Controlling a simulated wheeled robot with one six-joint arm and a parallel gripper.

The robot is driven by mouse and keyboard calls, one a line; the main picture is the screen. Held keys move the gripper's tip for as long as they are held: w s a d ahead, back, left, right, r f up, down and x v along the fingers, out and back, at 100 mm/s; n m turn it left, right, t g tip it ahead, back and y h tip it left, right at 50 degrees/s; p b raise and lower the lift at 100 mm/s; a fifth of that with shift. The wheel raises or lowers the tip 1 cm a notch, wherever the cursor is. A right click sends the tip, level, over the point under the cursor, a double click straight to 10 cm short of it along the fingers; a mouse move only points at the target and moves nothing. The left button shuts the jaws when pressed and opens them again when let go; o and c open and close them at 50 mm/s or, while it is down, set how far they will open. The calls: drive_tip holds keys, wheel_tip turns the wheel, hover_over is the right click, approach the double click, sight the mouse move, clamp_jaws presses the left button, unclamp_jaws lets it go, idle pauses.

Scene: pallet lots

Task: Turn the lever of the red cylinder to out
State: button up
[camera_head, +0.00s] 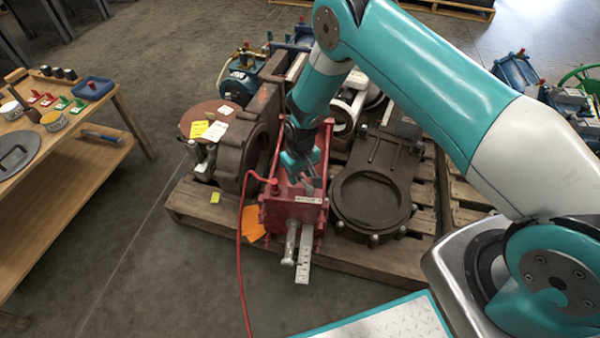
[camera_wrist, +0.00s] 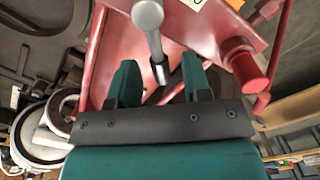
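The red cylinder (camera_head: 285,210) lies on the pallet, its rod end and a pale flat strip pointing toward me. My gripper (camera_head: 303,180) is above its near end in the head view, and the arm partly hides the body behind it. In the wrist view, a grey metal lever (camera_wrist: 154,42) with a round head reaches down to the gap between the fingers of my gripper (camera_wrist: 159,68). The fingers stand apart, one on each side of the lever's tip; I cannot tell whether they touch it. A white label, cut off by the frame, is on the red plate (camera_wrist: 215,35).
A red hose (camera_head: 240,240) runs from a fitting on the cylinder to the floor. Brown cast valves (camera_head: 372,200) flank the cylinder on the wooden pallet (camera_head: 215,225). A wooden bench (camera_head: 120,130) with small parts stands at left. The floor between is clear.

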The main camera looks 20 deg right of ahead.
wheel_tip(320, 180, up, 17)
drive_tip(key=p, duration=0.4)
drive_tip(key=shift+d+r, duration=0.2)
drive_tip(key=shift+d, duration=0.05)
drive_tip(key=s+a+r+y, duration=0.1)
drive_tip(key=s+r, duration=0.2)
drive_tip(key=r, duration=0.3)
drive_tip(key=s+r+n, duration=0.1)
drive_tip(key=s+r, duration=0.3)
drive_tip(key=r, duration=0.3)
drive_tip(key=s+a+r+y, duration=0.1)
drive_tip(key=s+r, duration=0.2)
drive_tip(key=r, duration=0.3)
drive_tip(key=s+r+n+y+p, duration=0.1)
drive_tip(key=s+r, duration=0.4)
drive_tip(key=s, duration=0.4)
drive_tip(key=s+r+n+y, duration=0.15)
drive_tip(key=s+r, duration=0.35)
drive_tip(key=s, duration=0.5)
wheel_tip(320, 180, up, 23)
drive_tip(key=p, duration=2.3)
drive_tip(key=shift+w+d, duration=0.2)
drive_tip(key=shift+w, duration=0.15)
